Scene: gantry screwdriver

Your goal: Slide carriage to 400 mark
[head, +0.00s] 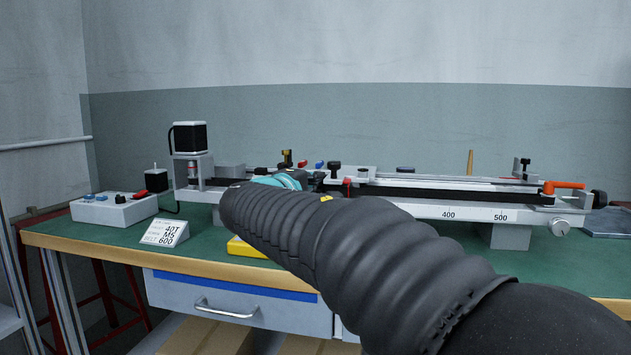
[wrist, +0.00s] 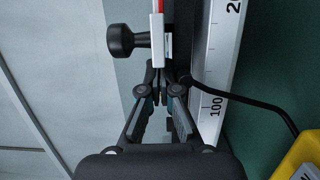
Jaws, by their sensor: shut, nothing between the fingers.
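The carriage (head: 352,174) is a light metal block on the long gantry rail in the head view, with a black knob and a red part on its front. In the wrist view, its pale edge with a red stripe (wrist: 158,30) and a black knob (wrist: 124,41) show at the top. My gripper (wrist: 158,72) is shut and empty, its tips close to the carriage's low-number side; I cannot tell whether they touch. The white scale (wrist: 215,70) shows 100 beside my fingers. In the head view the 400 mark (head: 448,214) lies well right of the carriage.
A black cable (wrist: 245,102) loops beside the scale near my fingers. A yellow object (head: 245,250) lies in front of the rail. A control box (head: 115,208) and a sign card (head: 166,232) stand at left. An orange-handled clamp (head: 565,186) sits at the rail's right end.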

